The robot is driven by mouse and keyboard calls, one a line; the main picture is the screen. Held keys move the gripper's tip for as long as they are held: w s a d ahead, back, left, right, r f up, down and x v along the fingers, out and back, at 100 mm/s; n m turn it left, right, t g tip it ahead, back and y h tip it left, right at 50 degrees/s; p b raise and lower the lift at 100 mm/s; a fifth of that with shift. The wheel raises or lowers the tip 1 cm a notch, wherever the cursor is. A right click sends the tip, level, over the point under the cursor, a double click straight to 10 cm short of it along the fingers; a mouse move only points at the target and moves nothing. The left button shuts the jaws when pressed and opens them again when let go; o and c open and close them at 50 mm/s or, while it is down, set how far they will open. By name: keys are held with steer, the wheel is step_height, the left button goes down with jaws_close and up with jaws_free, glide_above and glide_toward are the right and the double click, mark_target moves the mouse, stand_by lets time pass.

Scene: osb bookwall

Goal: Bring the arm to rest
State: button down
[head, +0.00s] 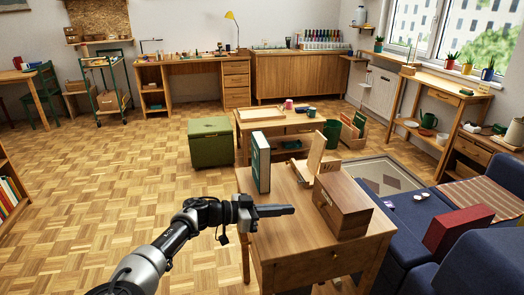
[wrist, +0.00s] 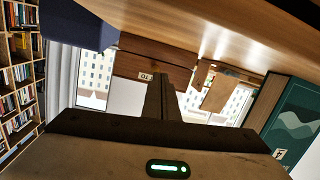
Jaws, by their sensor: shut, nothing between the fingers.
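My arm reaches in from the bottom of the head view, stretched forward over the left part of a small wooden table (head: 275,245). My gripper (head: 291,209) is shut and empty, pointing to the right above the tabletop. In the wrist view the shut fingers (wrist: 160,95) stand together in the middle, with nothing between them. That view is turned over, with the tabletop (wrist: 230,25) along its top.
A wooden box (head: 343,205) stands right of my gripper, and a green upright book (head: 261,162) stands behind it. A tilted wooden board (head: 315,155) is at the table's back. The parquet floor at left is clear.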

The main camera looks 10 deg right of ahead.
steer(key=s+d+g+y, duration=0.1)
steer(key=d, duration=0.1)
steer(key=s+d+f+g+y, duration=0.1)
steer(key=s+d, duration=0.1)
steer(key=s+d+g+y, duration=0.1)
steer(key=d, duration=0.1)
steer(key=shift+s+f+g+y, duration=0.15)
steer(key=shift+s+g+y, duration=0.15)
steer(key=shift+s, duration=0.1)
steer(key=s+y, duration=0.1)
steer(key=s+d+g+y, duration=0.1)
steer(key=s+y, duration=0.1)
steer(key=s, duration=0.1)
steer(key=shift+d+f+n+g, duration=0.2)
steer(key=shift+f+n+g, duration=0.1)
steer(key=shift+f, duration=0.1)
steer(key=s+a+r+n+t+y+p, duration=0.1)
steer(key=s+a+r+n+t+y, duration=0.3)
steer(key=s+r+n, duration=0.5)
steer(key=s+a+r+n+t+y, duration=0.3)
steer(key=s+r+n+t+y, duration=0.15)
steer(key=s+r, duration=0.85)
step_height(320, 180, up, 24)
steer(key=w+p, duration=0.1)
steer(key=p, duration=2.2)
steer(key=shift+w+d+y, duration=0.15)
steer(key=shift+w+y, duration=0.15)
steer(key=shift+y, duration=0.05)
steer(key=shift+g, duration=0.25)
